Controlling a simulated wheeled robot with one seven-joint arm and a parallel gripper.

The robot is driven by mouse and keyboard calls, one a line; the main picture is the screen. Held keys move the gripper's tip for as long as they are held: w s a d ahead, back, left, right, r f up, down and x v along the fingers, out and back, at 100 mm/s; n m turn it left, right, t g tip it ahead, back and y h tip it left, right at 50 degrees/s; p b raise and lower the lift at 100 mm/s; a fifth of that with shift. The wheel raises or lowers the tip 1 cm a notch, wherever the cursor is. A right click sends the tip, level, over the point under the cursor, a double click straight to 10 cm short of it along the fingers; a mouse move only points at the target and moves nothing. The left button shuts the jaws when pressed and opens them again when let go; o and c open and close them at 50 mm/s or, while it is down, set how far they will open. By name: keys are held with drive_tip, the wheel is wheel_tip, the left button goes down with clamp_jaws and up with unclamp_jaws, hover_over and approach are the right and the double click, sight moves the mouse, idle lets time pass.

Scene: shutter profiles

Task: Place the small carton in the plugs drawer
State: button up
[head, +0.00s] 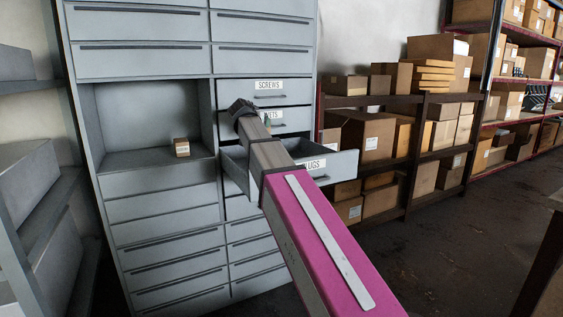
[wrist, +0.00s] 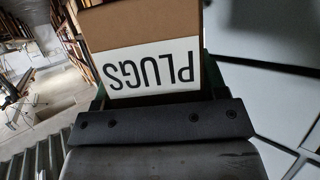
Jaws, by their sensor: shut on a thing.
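A small brown carton (wrist: 145,24) with a white label reading PLUGS, upside down in the wrist view, is between the jaws of my gripper (wrist: 155,88). My gripper is shut on it. In the head view my arm hides most of the held carton, and my gripper's dark end (head: 243,108) is in front of the drawers, above and left of the open drawer. The plugs drawer (head: 340,166) is pulled out of the grey cabinet; its label is partly covered by my arm.
Another small carton (head: 181,147) stands on the shelf of the open cabinet bay (head: 130,160), left of my arm. The screws drawer (head: 290,92) and the drawer below it look closed. A rack (head: 420,98) with many boxes stands at the right. Dark floor between is clear.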

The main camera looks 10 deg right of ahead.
drive_tip(key=w+d+f, duration=0.3)
drive_tip(key=d+f, duration=0.7)
drive_tip(key=shift+w+d+f, duration=0.3)
drive_tip(key=shift+w+f, duration=0.05)
drive_tip(key=shift+w, duration=0.05)
drive_tip(key=shift+f, duration=0.6)
drive_tip(key=o, duration=1.1)
drive_tip(key=shift+c, duration=0.2)
drive_tip(key=r+v, duration=0.1)
drive_tip(key=v, duration=1.1)
drive_tip(key=shift+r, duration=0.2)
